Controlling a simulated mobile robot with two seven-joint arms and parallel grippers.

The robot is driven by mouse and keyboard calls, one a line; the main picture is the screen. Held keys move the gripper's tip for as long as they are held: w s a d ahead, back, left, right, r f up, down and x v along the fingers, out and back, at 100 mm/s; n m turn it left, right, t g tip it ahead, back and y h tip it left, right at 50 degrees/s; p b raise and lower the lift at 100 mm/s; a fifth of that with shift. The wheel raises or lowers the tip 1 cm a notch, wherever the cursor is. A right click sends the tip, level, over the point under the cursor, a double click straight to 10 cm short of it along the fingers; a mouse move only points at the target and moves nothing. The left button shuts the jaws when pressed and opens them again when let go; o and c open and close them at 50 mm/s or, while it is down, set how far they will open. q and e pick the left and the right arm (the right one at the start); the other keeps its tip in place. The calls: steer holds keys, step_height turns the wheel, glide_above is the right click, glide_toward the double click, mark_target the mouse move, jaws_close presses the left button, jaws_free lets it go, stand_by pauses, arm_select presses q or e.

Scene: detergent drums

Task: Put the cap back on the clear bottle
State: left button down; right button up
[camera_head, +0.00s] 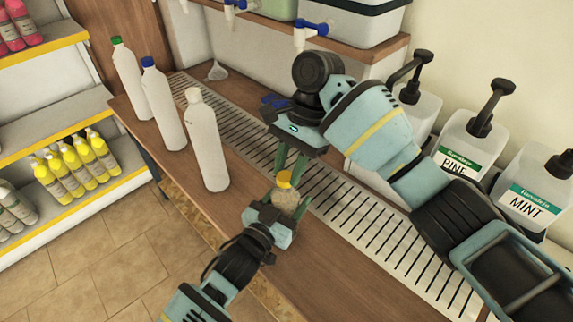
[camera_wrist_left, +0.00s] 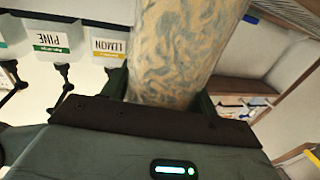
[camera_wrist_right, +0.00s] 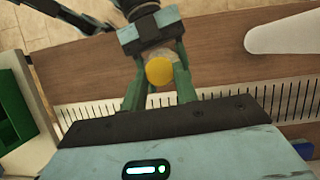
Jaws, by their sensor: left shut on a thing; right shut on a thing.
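The clear bottle (camera_head: 286,202) is held upright, or nearly so, by my left gripper (camera_head: 283,205) above the counter's front. Its swirled, pale wall fills the upper middle of the left wrist view (camera_wrist_left: 175,50). The yellow cap (camera_head: 284,180) is at the bottle's top, between the green fingers of my right gripper (camera_head: 288,172), which reaches down from above. The right wrist view shows the cap (camera_wrist_right: 160,71) between those fingertips, with my left gripper (camera_wrist_right: 150,32) just beyond. The cap lines up with the bottle's top, but I cannot tell whether it is seated.
Three white bottles, green-capped (camera_head: 128,78), blue-capped (camera_head: 162,103) and white-topped (camera_head: 206,140), stand on the wooden counter (camera_head: 245,170) to the left. A slotted drain strip (camera_head: 370,230) runs behind. Pump jugs (camera_head: 465,145) stand at right. Dispenser taps (camera_head: 307,33) hang above.

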steer(key=m, duration=0.1)
steer(key=m+t+y, duration=0.1)
steer(key=m, duration=0.1)
steer(key=shift+s+m, duration=0.2)
steer(key=shift+m, duration=0.1)
steer(key=o, duration=1.1)
steer(key=v, duration=1.2)
arm_select(q)
steer(key=shift+c, duration=1.8)
jaws_free()
